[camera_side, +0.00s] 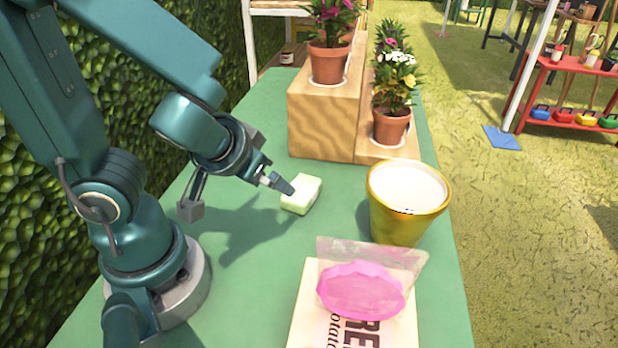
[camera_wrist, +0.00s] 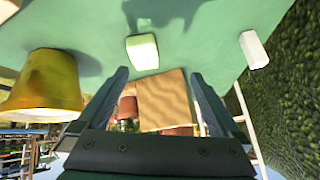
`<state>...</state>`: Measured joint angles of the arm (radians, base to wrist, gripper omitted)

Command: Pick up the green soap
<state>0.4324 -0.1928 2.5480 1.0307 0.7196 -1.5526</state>
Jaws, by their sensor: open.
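The green soap (camera_side: 301,195) is a small pale green block lying on the green table (camera_side: 255,270). My gripper (camera_side: 282,184) is at the soap's left upper side in the side view, with its tips very close to it. I cannot tell whether they touch. In the wrist view the soap (camera_wrist: 142,52) lies beyond the fingertips and left of the middle between them. My gripper (camera_wrist: 159,73) is open there, with a wide gap and nothing between the fingers.
A gold pot (camera_side: 402,225) stands right of the soap. A wooden step stand (camera_side: 322,125) with potted flowers is behind. A pink dish (camera_side: 360,290) lies on a box in front. A white block (camera_wrist: 254,50) shows in the wrist view. Open table lies front left.

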